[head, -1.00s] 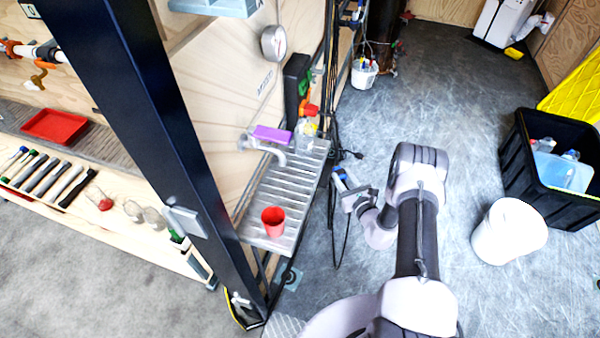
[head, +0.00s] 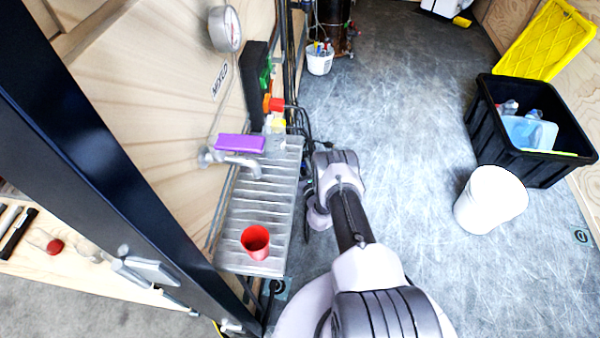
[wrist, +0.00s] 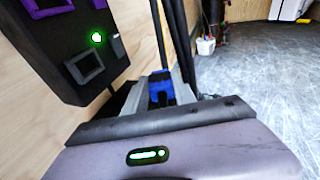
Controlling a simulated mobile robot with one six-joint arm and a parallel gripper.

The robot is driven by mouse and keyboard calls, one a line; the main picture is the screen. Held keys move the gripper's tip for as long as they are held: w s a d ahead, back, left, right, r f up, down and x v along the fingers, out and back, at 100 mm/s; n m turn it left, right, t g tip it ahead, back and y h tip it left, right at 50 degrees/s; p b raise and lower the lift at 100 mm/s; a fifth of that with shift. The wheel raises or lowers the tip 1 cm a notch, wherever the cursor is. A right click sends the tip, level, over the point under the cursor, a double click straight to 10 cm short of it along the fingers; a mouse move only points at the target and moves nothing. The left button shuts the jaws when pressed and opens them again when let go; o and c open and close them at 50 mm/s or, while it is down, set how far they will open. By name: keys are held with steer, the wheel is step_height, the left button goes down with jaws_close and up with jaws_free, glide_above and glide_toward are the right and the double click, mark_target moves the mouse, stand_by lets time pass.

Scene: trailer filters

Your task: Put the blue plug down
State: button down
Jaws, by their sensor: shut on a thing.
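The blue plug (wrist: 160,86) shows in the wrist view, held between the two grey fingers of my gripper (wrist: 160,80). My gripper is shut on it. A dark cable or rod runs up just behind the plug. The plug's lower part is hidden by the gripper body. In the head view my own arm hides the gripper and plug, beside the right edge of the slatted metal shelf (head: 262,205). I cannot tell whether the plug touches anything.
A red cup (head: 255,242) and a purple block (head: 240,143) are at the shelf. A black box (wrist: 75,50) with a green light is close on the left in the wrist view. Dark cables hang beside the shelf. A white bucket (head: 490,200) and black crate (head: 535,165) stand right.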

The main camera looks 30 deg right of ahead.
steer(key=shift+w+d+f+b, duration=0.15)
steer(key=shift+w+b, duration=0.25)
steer(key=shift+w, duration=0.3)
step_height(320, 180, down, 4)
steer(key=shift+s+r+b, duration=0.1)
steer(key=shift+r+b, duration=0.1)
steer(key=shift+b, duration=0.9)
steer(key=shift+r, duration=0.25)
steer(key=shift+f, duration=0.6)
steer(key=c, duration=1)
jaws_free()
